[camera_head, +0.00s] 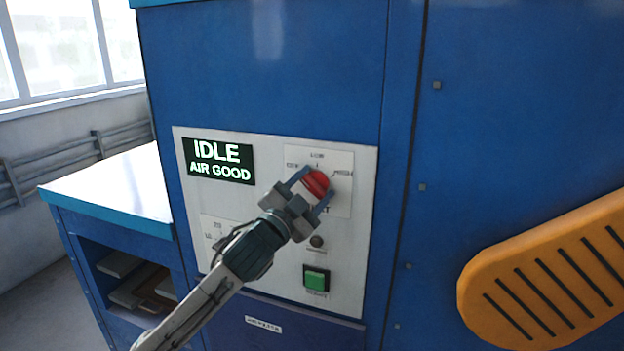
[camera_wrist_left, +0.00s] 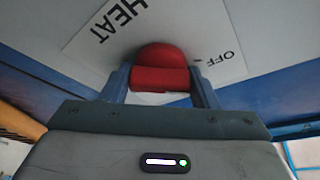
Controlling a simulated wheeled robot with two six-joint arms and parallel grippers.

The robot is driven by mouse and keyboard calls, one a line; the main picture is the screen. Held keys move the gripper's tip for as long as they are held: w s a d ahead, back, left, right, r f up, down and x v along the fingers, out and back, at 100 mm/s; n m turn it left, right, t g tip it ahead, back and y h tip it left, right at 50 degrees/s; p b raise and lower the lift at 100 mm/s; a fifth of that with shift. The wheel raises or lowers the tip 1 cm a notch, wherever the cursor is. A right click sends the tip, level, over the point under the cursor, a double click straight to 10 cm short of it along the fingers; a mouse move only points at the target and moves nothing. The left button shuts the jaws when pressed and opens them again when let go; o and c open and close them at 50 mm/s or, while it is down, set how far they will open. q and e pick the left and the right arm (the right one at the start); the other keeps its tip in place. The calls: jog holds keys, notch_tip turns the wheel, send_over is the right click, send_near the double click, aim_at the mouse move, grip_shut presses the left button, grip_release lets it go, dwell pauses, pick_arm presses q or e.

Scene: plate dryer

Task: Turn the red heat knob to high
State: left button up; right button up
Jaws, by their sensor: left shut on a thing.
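The red heat knob (camera_head: 316,183) sits on a white label plate (camera_head: 341,200) on the machine's control panel. Marks OFF, LOW and HIGH stand around it, with HIGH at its upper right. My left gripper (camera_head: 311,189) is shut on the knob, one finger on each side. In the left wrist view the knob (camera_wrist_left: 161,70) sits between the two fingers (camera_wrist_left: 160,88), with HEAT and OFF lettering beside it. The knob's exact pointing direction is hard to tell behind the gripper. My right gripper is not in view.
A display (camera_head: 218,161) reads IDLE, AIR GOOD. A green button (camera_head: 316,279) and a small dark round part (camera_head: 316,241) are below the knob. Another dial is partly hidden by my left arm. An orange slotted part (camera_head: 545,275) stands at the right.

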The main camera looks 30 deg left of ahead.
pick_arm(q)
jog(key=m+p, duration=0.2)
jog(key=m+g+h+p, duration=0.1)
jog(key=m+p, duration=0.2)
jog(key=m+g+p, duration=0.1)
jog(key=m+p, duration=0.1)
jog(key=shift+r+h+p, duration=0.3)
jog(key=shift+h+p, duration=0.1)
jog(key=shift+m+g+p, duration=0.3)
jog(key=shift+m+g, duration=0.1)
jog(key=shift+m, duration=0.2)
jog(key=m+g+p, duration=0.1)
jog(key=m, duration=0.1)
jog(key=shift+f+m, duration=0.15)
jog(key=shift+m, duration=0.25)
jog(key=m+g+y+p, duration=0.1)
jog(key=m+p, duration=0.1)
jog(key=m, duration=0.2)
jog(key=shift+g, duration=0.4)
jog(key=m+g+y+p, duration=0.1)
jog(key=m+p, duration=0.1)
jog(key=m, duration=0.1)
jog(key=shift+m, duration=0.3)
jog(key=shift+f+m+g+y+p, duration=0.1)
jog(key=shift+m+g+y+p, duration=0.25)
jog(key=shift+m+p, duration=0.25)
jog(key=o, duration=1)
